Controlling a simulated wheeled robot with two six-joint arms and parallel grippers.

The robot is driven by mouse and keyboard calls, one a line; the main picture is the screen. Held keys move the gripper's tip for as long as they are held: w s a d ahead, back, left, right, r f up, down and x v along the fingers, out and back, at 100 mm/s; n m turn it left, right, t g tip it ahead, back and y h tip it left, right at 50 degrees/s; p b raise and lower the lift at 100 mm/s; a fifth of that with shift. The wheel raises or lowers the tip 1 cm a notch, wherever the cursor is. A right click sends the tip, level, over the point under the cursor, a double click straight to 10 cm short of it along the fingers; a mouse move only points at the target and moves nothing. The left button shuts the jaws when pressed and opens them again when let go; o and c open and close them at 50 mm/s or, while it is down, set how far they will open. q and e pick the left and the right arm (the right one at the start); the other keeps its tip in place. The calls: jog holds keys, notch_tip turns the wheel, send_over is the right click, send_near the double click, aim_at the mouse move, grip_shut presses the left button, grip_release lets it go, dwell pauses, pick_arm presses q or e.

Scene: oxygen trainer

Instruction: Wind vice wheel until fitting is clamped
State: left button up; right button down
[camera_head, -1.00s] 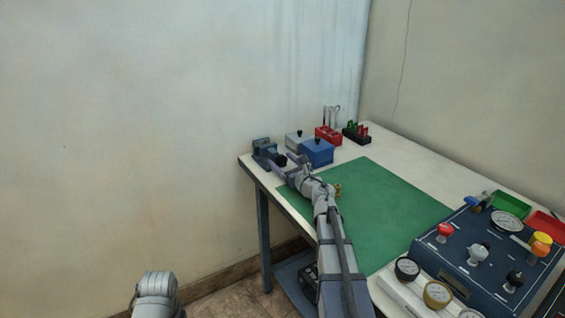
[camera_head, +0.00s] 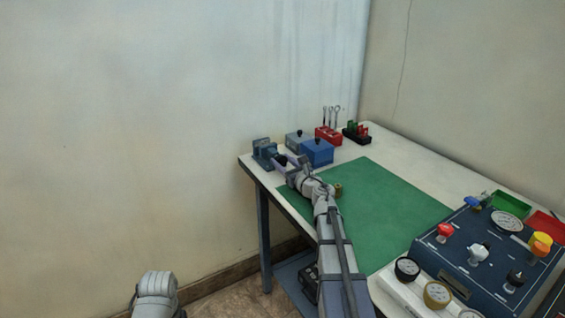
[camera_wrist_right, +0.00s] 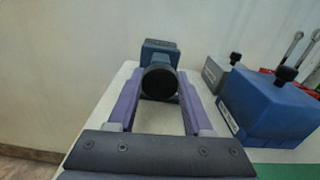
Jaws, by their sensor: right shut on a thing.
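The blue-grey vice (camera_head: 263,150) stands at the far left corner of the bench; in the right wrist view its body (camera_wrist_right: 160,52) shows behind the wheel. The vice wheel (camera_wrist_right: 160,84) is black and round and faces the wrist camera. My right gripper (camera_wrist_right: 159,92) is shut on the wheel, one purple finger on each side of it. In the head view the right gripper (camera_head: 283,161) reaches the vice from the front right. I cannot make out a fitting between the vice jaws. My left gripper is out of view; only part of its arm shows at the bottom left.
A blue box (camera_head: 318,153) and a grey box (camera_head: 298,140) with black knobs stand close right of the vice. A small brass piece (camera_head: 338,188) is on the green mat (camera_head: 390,205) beside my right arm. A gauge panel (camera_head: 475,245) fills the near right.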

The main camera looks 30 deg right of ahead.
jog(key=shift+m, duration=3.3)
jog(key=shift+c, duration=1.5)
grip_release()
jog(key=shift+s, duration=0.15)
jog(key=s, duration=0.7)
jog(key=shift+s+d, duration=0.3)
jog(key=shift+s, duration=0.05)
